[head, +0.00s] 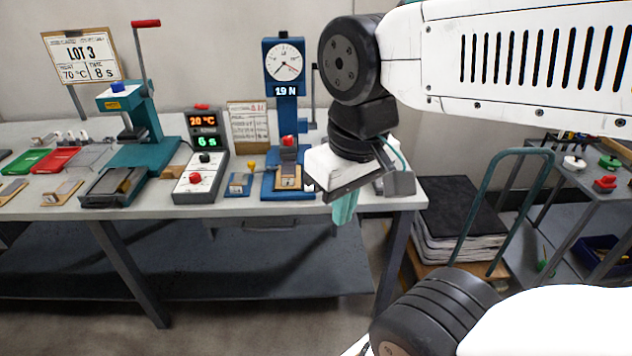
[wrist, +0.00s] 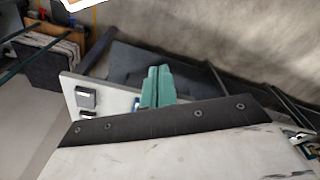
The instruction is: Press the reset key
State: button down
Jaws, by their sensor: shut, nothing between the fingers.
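My gripper (head: 344,208) has teal fingers pointing down, held together and empty, in front of the right end of the bench. The fingers also show in the wrist view (wrist: 158,86). I cannot read a reset label on any key. My gripper is apart from both.
A cart (head: 470,260) with stacked dark sheets stands at right.

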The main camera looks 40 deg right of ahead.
jog(key=shift+w, duration=0.1)
jog(key=w+d+f+n+t+h, duration=0.1)
jog(key=w+d+n+t+h, duration=0.15)
jog(key=w+d, duration=0.85)
jog(key=w+d+f+n+t+h, duration=0.1)
jog(key=w+d+t+h, duration=0.2)
jog(key=w+d, duration=0.75)
jog(key=w+a+f+n+t+y, duration=0.2)
jog(key=w+f+n+y, duration=0.4)
jog(key=w+f, duration=0.5)
jog(key=shift+w+a+f+n+y, duration=0.15)
jog(key=shift+w+a+n+y, duration=0.15)
jog(key=shift+w+n, duration=0.3)
jog(key=shift+f, duration=4.4)
